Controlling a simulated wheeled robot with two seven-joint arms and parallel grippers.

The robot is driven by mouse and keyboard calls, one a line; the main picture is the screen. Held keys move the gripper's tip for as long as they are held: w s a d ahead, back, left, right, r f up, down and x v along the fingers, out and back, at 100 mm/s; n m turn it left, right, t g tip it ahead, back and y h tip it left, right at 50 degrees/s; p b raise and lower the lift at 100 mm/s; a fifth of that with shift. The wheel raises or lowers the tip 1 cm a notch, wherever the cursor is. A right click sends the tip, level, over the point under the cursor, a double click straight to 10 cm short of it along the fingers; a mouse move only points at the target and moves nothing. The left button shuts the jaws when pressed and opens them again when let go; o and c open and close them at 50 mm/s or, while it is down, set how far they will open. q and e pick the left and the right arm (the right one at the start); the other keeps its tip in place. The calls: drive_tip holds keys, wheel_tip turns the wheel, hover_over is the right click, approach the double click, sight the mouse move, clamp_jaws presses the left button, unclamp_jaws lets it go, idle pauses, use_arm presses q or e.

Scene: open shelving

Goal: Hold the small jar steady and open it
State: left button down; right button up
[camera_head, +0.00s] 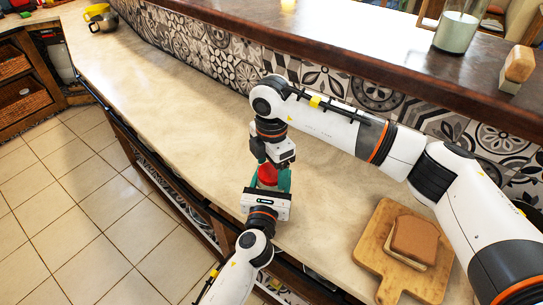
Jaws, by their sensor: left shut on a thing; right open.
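The small jar (267,174) shows as a small red shape on the pale counter, mostly hidden between my two grippers. My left gripper (268,182) reaches in from the lower side with its teal fingers either side of the jar, shut on it. My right gripper (272,163) is open and comes down from above, right over the top of the jar. Whether its fingers touch the jar cannot be told. The lid cannot be made out apart from the jar's body.
A wooden board (376,256) with a sandwich (413,241) lies to the right on the counter (170,90). A raised dark ledge (380,55) holds a glass jar (457,30) and a block-like item (516,68). The counter's left stretch is clear.

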drive_tip(key=shift+f, duration=0.15)
drive_tip(key=c, duration=1)
drive_tip(key=shift+c, duration=0.2)
